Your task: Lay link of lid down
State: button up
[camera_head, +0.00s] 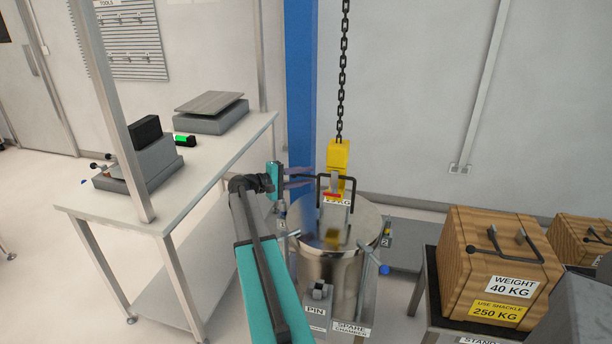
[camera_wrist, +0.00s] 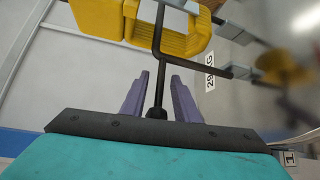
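The round metal lid (camera_head: 365,222) sits on the steel chamber (camera_head: 325,268). The link (camera_head: 354,190), a black bent-rod handle, stands upright above the lid. In the wrist view the link (camera_wrist: 200,66) crosses the picture, and a black rod shows in the gap between my fingers. My gripper (camera_head: 310,178) is beside the link's left side, fingers pointing right at it. In the wrist view my gripper (camera_wrist: 159,75) has its two purple fingers apart, with gaps on both sides of the rod. Whether they touch it is unclear. The yellow hoist hook block (camera_head: 338,154) hangs right at the link; its hook tip is partly hidden.
A chain (camera_head: 342,80) holds the hook block. A blue column (camera_head: 300,90) stands behind. A workbench (camera_head: 205,170) is at the left. Wooden weights (camera_head: 490,262) stand on a stand at the right. A blue-tipped clamp handle (camera_head: 383,269) sticks out from the chamber.

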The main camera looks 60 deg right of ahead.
jog(key=shift+s+d, duration=0.1)
jog(key=shift+d, duration=0.1)
grip_shut()
